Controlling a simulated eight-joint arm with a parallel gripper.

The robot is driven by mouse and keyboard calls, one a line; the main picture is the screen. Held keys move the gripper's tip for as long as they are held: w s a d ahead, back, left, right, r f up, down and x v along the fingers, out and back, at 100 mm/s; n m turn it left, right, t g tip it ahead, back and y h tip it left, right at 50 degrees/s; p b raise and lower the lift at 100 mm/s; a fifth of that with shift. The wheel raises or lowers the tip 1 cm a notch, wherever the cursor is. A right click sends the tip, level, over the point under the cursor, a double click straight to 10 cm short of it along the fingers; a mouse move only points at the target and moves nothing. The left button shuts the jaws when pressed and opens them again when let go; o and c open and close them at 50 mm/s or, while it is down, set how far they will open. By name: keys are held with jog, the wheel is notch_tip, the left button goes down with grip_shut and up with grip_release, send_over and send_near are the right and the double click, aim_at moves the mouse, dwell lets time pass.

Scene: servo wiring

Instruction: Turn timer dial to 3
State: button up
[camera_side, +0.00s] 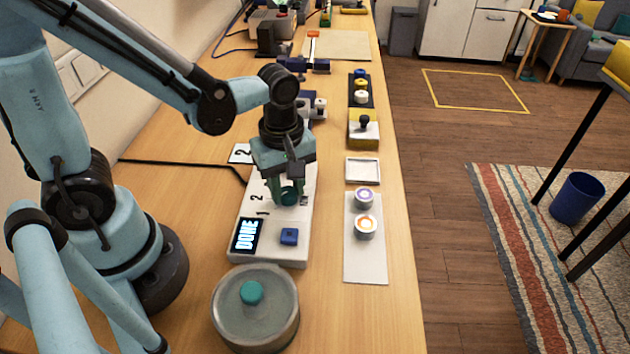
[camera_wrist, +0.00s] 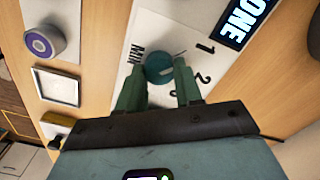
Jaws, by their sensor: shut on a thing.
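The timer is a white box (camera_side: 273,252) on the bench with a dark display (camera_side: 246,235) reading DONE and a blue button (camera_side: 289,236). Its round teal dial (camera_wrist: 158,68) sits between my fingers in the wrist view. The printed marks MIN, 1 and 2 show around it. A thin light line shows near the dial's right side, but I cannot tell exactly which mark the dial points to. My gripper (camera_side: 289,194) points down over the box and is shut on the dial. My fingers and palm hide part of the dial and the marks behind it.
A round grey container (camera_side: 256,318) with a teal knob stands in front of the timer. To its right are a white strip (camera_side: 365,266) with two round pieces and a small white tray (camera_side: 363,170). A yellow block (camera_side: 362,132) and more devices stand farther back.

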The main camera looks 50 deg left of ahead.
aim_at(290, 191)
jog(key=m, duration=0.4)
jog(key=shift+w+m, duration=0.1)
jog(key=shift+m, duration=0.3)
jog(key=m, duration=0.4)
jog(key=shift+d+m, duration=0.1)
jog(key=shift+m, duration=0.2)
jog(key=m, duration=0.9)
jog(key=shift+d+m, duration=0.15)
jog(key=shift+m, duration=0.15)
jog(key=o, duration=1)
jog(key=shift+o, duration=0.2)
jog(key=shift+r, duration=0.15)
notch_tip(290, 191, up, 12)
